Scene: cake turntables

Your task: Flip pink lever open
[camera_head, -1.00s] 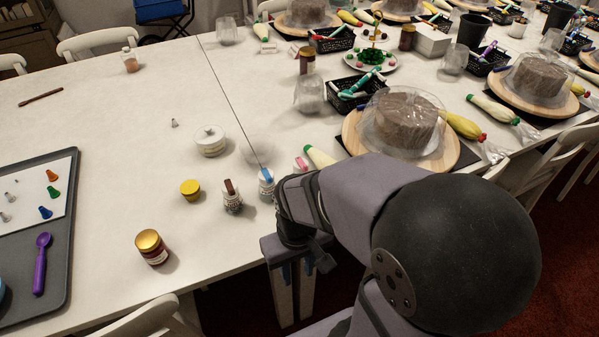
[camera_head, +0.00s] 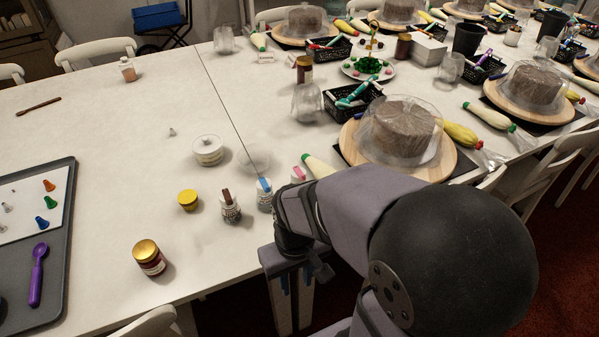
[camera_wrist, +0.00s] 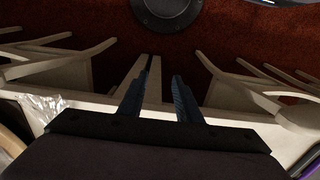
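The pink lever (camera_head: 298,174) is on top of a small white container near the table's front edge, just left of my arm in the head view. Part of that container is hidden by my arm, and I cannot tell whether the lever is up or down. My gripper (camera_wrist: 163,76) shows two blue fingers, apart and with nothing between them. In the head view my gripper (camera_head: 291,277) hangs beyond the table's front edge, nearer the camera than the pink lever and apart from it. The wrist view shows floor and chairs, not the lever.
A similar container with a blue lever (camera_head: 264,185) stands just left of the pink one, then one with a brown lever (camera_head: 227,195). A yellow-lidded jar (camera_head: 188,200) and a covered cake on a turntable (camera_head: 362,157) are nearby. Chairs (camera_wrist: 225,72) stand below the gripper.

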